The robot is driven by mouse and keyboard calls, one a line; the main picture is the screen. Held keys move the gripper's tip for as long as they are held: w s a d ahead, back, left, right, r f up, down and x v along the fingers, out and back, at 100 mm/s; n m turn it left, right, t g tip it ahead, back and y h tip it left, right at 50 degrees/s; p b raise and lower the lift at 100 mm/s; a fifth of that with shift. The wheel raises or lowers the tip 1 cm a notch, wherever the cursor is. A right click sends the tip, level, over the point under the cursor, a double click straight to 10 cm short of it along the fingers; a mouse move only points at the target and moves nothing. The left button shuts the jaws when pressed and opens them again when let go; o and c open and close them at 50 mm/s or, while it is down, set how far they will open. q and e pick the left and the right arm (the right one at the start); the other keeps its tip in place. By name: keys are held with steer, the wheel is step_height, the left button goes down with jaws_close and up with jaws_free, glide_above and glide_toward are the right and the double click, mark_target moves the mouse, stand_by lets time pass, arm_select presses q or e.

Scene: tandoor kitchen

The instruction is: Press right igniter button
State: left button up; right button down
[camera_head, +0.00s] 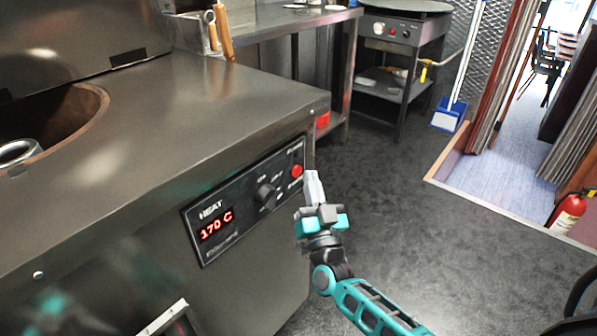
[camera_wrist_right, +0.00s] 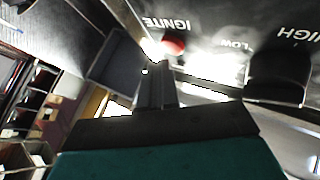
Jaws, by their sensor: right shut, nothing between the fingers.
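The igniter button is a red round button (camera_head: 297,171) at the right end of the black control panel (camera_head: 238,222) on the tandoor's front. It also shows in the wrist view (camera_wrist_right: 173,46), beside upside-down IGNITE lettering. My right gripper (camera_head: 313,180) is shut and empty, its fingertips just right of the button in the head view. In the wrist view the fingertips (camera_wrist_right: 157,66) are right by the button, partly overlapping its lower left edge. I cannot tell whether they touch it. My left gripper is not in view.
A black heat knob (camera_head: 266,194) and a red display reading 170 C (camera_head: 216,225) sit left of the button. The steel counter (camera_head: 190,100) has a round tandoor opening (camera_head: 62,125). A fire extinguisher (camera_head: 568,213) stands far right. The dark floor (camera_head: 400,190) beside the tandoor is clear.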

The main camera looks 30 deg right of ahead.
steer(key=shift+w+a, duration=0.15)
steer(key=shift+w, duration=0.15)
steer(key=shift+w+a, duration=0.15)
steer(key=shift+w, duration=0.25)
stand_by(0.6)
stand_by(0.4)
steer(key=shift+s+d+p, duration=0.3)
steer(key=shift+s, duration=0.45)
steer(key=shift+s, duration=0.1)
steer(key=s, duration=0.1)
steer(key=s+d+p, duration=0.1)
steer(key=s, duration=0.1)
steer(key=s+d+p, duration=0.1)
steer(key=shift+s, duration=0.25)
steer(key=shift+a, duration=0.15)
stand_by(0.4)
